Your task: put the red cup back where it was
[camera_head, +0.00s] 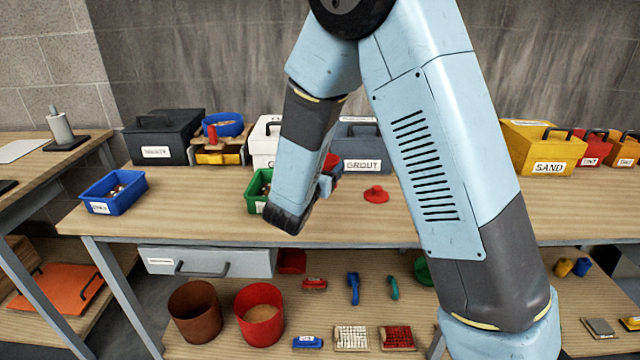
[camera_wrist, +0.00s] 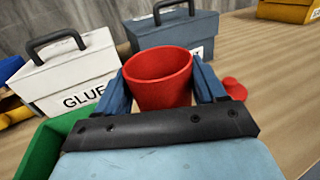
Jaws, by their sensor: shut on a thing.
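The red cup (camera_wrist: 158,92) is upright between the two blue fingers of my gripper (camera_wrist: 160,82), which is shut on it. Its open rim faces up in the wrist view, and its base is hidden by my gripper. In the head view only a small part of the cup (camera_head: 331,161) shows past my arm, in front of the grey GROUT box. I cannot tell whether the cup touches the bench top. A flat red lid-like piece (camera_head: 376,195) with a knob lies on the bench to the right of my gripper.
The white GLUE box (camera_wrist: 70,75) and the GROUT box (camera_head: 362,165) stand behind the cup. A green bin (camera_head: 254,190) is close on the left; a blue bin (camera_head: 113,192) is further left. Bare bench (camera_head: 190,215) lies between the bins. Red and brown buckets stand below.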

